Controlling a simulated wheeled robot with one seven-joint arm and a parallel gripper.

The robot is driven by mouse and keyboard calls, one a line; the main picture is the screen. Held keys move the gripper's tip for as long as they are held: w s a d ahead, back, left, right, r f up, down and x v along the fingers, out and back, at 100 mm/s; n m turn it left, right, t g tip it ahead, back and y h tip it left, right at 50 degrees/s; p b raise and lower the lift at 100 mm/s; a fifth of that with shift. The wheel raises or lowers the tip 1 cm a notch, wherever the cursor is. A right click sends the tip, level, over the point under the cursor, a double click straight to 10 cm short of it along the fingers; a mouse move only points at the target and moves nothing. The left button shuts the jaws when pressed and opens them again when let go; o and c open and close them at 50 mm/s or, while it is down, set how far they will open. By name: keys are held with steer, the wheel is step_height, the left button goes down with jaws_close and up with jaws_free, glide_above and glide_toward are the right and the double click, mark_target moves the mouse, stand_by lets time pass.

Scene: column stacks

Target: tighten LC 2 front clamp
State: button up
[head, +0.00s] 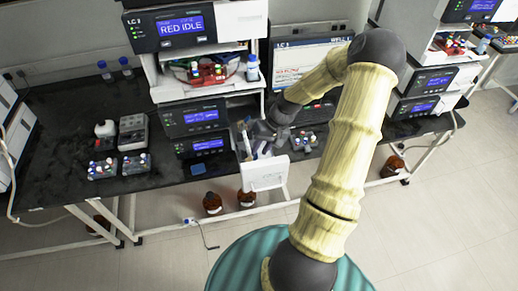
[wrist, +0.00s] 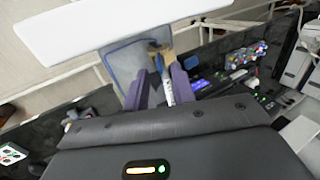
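My gripper (wrist: 160,88) has its two dark purple fingers apart in the wrist view. A slim white and blue rod-like part (wrist: 168,90) shows between them, nearer the right finger; I cannot tell whether either finger touches it. A tan piece (wrist: 165,56) and a grey, blue-edged panel (wrist: 128,62) lie just beyond. In the head view my gripper (head: 262,138) is in front of the middle instrument stack (head: 203,116), beside its open white door (head: 265,173). No LC 2 label is readable, and I cannot make out which part is the front clamp.
The white panel (wrist: 110,25) crosses the top of the wrist view close ahead. A monitor (head: 305,62) stands behind my arm. Vial trays (head: 103,168) sit on the black bench (head: 50,135) at left. Brown bottles (head: 212,203) stand below the bench.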

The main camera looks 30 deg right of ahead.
steer(key=shift+x, duration=1.15)
steer(key=shift+c, duration=0.3)
jaws_close()
